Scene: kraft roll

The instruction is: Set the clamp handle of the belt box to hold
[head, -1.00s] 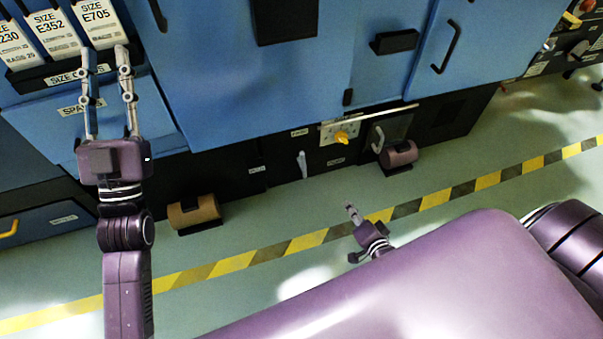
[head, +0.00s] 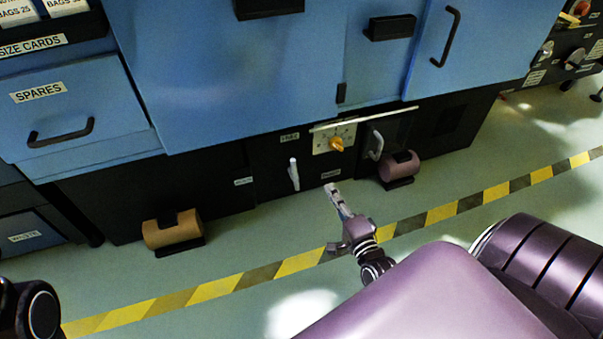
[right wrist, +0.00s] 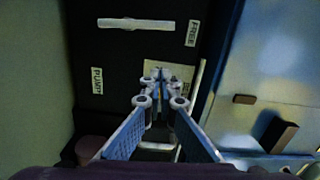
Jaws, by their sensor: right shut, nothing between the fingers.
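The clamp handle (head: 294,174) is a white bar on the black lower front of the machine, standing nearly upright with its upper end toward the FREE label (head: 290,136). It also shows in the right wrist view (right wrist: 136,23), lying across the picture near the top, with the FREE label beyond its right end. My right gripper (head: 333,190) is shut and empty, below and right of the handle and apart from it. Its fingers (right wrist: 160,78) come together in the wrist view over the plate with the knob. My left gripper is out of view; only a part of my left arm shows at lower left.
A grey pull handle (head: 376,145) is farther right. Striped tape crosses open floor.

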